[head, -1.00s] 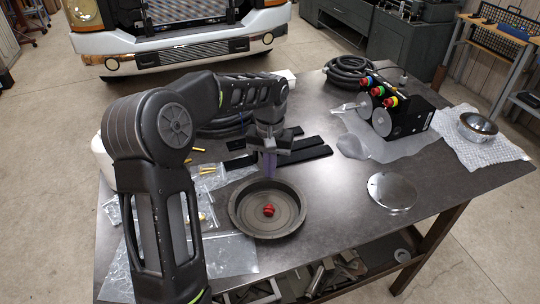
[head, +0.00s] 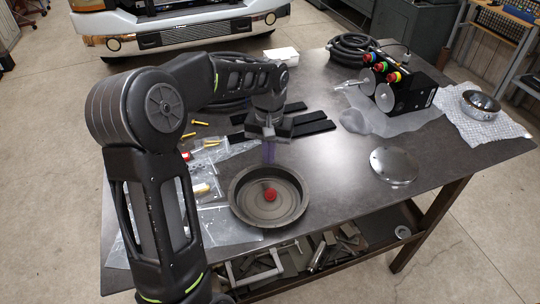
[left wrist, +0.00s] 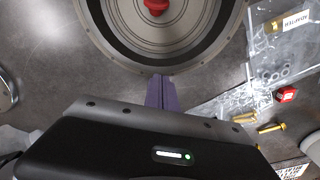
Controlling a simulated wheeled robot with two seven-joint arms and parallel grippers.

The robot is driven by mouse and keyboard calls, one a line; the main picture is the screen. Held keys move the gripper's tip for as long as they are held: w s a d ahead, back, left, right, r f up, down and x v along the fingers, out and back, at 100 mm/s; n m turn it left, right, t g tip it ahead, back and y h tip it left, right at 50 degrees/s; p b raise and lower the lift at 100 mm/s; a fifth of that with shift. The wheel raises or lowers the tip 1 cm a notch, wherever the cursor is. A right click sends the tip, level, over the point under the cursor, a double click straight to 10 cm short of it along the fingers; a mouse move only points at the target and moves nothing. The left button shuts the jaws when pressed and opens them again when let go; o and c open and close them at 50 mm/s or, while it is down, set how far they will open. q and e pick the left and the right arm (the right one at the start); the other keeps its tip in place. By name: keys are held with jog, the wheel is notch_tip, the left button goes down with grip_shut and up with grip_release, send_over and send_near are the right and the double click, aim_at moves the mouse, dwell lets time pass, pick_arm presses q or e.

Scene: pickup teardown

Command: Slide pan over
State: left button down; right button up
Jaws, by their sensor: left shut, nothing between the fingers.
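The round dark pan (head: 243,212) lies flat on the table near its front edge, with a small red piece (head: 270,195) at its middle. In the left wrist view the pan (left wrist: 200,52) fills the top, with the red piece (left wrist: 156,6) at the upper edge. My left gripper (head: 268,160) points down at the pan's far rim. Its purple fingers (left wrist: 162,92) are shut and empty, with their tips at the rim; I cannot tell whether they touch it. My right gripper is not in view.
Plastic bags with brass fittings (left wrist: 270,128) lie left of the pan. Black bars (head: 305,128) lie behind it. A silver disc (head: 394,165) lies to the right, and a black block with coloured caps (head: 408,98) stands further back. The table (head: 335,185) is bare between pan and disc.

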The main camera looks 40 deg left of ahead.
pick_arm(q)
jog(key=shift+w+a, duration=0.1)
jog(key=shift+w, duration=0.05)
jog(key=shift+r+p, duration=0.4)
jog(key=shift+r, duration=0.1)
notch_tip(320, 180, up, 9)
jog(key=p, duration=0.6)
jog(key=shift+p, duration=0.35)
jog(key=shift+f, duration=0.15)
